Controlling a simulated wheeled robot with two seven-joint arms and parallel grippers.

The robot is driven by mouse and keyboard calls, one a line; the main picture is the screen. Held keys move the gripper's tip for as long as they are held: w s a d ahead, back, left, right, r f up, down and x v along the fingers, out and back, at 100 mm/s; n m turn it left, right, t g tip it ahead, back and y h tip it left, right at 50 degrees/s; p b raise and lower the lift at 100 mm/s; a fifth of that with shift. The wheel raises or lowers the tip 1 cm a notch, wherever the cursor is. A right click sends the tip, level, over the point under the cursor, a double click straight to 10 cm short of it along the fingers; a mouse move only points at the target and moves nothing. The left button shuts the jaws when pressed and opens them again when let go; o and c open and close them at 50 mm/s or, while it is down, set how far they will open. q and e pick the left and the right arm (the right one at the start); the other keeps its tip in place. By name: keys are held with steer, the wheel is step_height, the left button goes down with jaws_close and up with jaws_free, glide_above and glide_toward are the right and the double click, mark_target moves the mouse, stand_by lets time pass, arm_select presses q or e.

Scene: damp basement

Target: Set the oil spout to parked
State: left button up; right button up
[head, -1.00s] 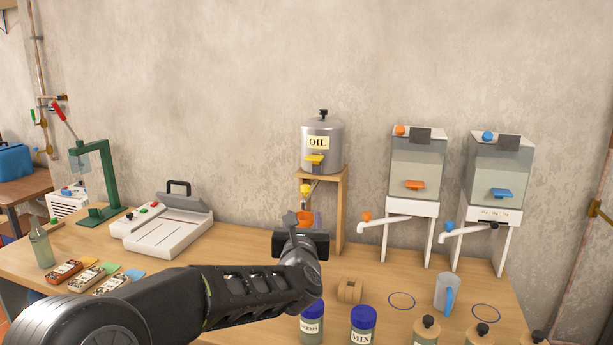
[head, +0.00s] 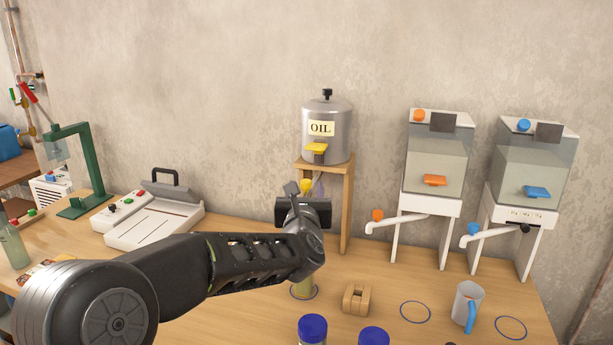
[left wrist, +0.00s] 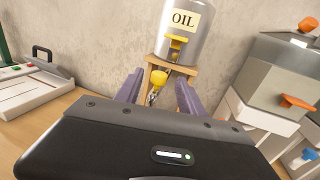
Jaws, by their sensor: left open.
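The silver oil tank (head: 326,118) with its OIL label stands on a wooden stand (head: 346,205) against the wall. A yellow tap lever (head: 317,148) sits on its front. Below it is the spout with a yellow knob (head: 306,187), partly hidden by my left gripper in the head view. In the left wrist view the spout's yellow knob (left wrist: 160,79) shows between the two purple fingers, apart from them as far as I can tell. My left gripper (left wrist: 160,90) is open and empty, pointing at the spout. My right gripper is not in view.
Two clear dispensers, one with orange parts (head: 437,160) and one with blue parts (head: 530,165), stand to the right. A jug (head: 466,303), a wooden block (head: 356,299) and blue-lidded jars (head: 313,328) are in front. A white press-like device (head: 150,217) lies left.

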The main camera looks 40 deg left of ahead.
mark_target(313, 181)
arm_select(q)
steer(key=p+x, duration=0.2)
steer(key=x, duration=0.4)
steer(key=shift+w+a+r+p, duration=0.1)
steer(key=shift+w+a+p, duration=0.15)
steer(key=shift+p, duration=0.1)
steer(key=shift+w+a, duration=0.25)
steer(key=shift+w, duration=0.15)
jaws_close()
stand_by(0.8)
